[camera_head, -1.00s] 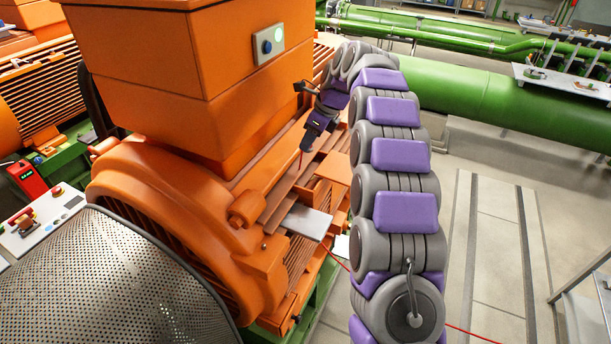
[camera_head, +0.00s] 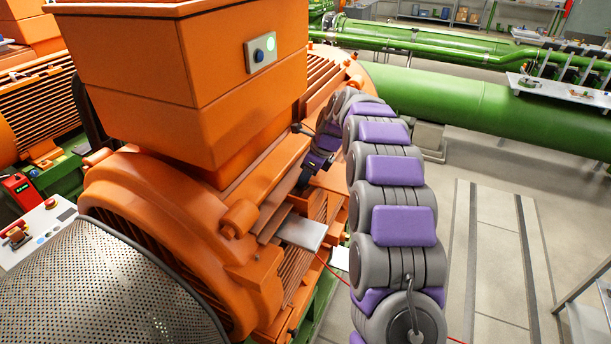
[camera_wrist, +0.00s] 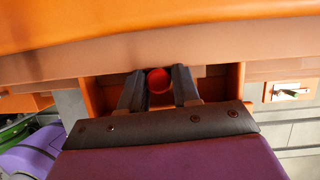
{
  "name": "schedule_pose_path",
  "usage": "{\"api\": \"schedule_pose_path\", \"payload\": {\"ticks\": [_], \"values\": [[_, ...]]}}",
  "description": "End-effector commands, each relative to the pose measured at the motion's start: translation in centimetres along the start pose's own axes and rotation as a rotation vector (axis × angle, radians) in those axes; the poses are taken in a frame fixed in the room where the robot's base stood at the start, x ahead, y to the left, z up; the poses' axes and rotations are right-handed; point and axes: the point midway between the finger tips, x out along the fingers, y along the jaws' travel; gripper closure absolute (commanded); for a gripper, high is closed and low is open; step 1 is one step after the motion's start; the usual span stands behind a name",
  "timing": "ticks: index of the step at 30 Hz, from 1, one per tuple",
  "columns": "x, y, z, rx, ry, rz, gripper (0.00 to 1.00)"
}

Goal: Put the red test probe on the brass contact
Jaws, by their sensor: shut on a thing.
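My gripper (camera_wrist: 159,76) is shut on the red test probe (camera_wrist: 159,81), whose round red end shows between the two dark fingers in the wrist view. In the head view my gripper (camera_head: 304,178) is small and dark, close against the side of the orange motor, below its big box. The probe cannot be made out there. The wrist view shows the fingers in front of a recess under an orange ledge. I cannot make out the brass contact in either view; the probe's far end is hidden too.
The orange motor (camera_head: 150,190) fills the left, with a grey plate (camera_head: 301,232) jutting from its side. A red cable (camera_head: 333,270) runs below it. A perforated guard (camera_head: 100,290) stands front left. A green pipe (camera_head: 480,107) lies behind; open floor is at right.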

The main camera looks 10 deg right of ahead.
Motion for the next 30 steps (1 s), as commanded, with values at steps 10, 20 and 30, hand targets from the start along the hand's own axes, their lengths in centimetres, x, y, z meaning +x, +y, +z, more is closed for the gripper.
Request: {"api": "schedule_pose_path", "payload": {"ticks": [10, 20, 30], "values": [[0.2, 0.1, 0.1, -0.001, 0.002, 0.000, 0.44], [-0.2, 0.1, 0.1, -0.001, 0.001, -0.001, 0.44], [-4.9, 0.1, 0.3, -0.002, 0.000, -0.003, 0.44]]}}
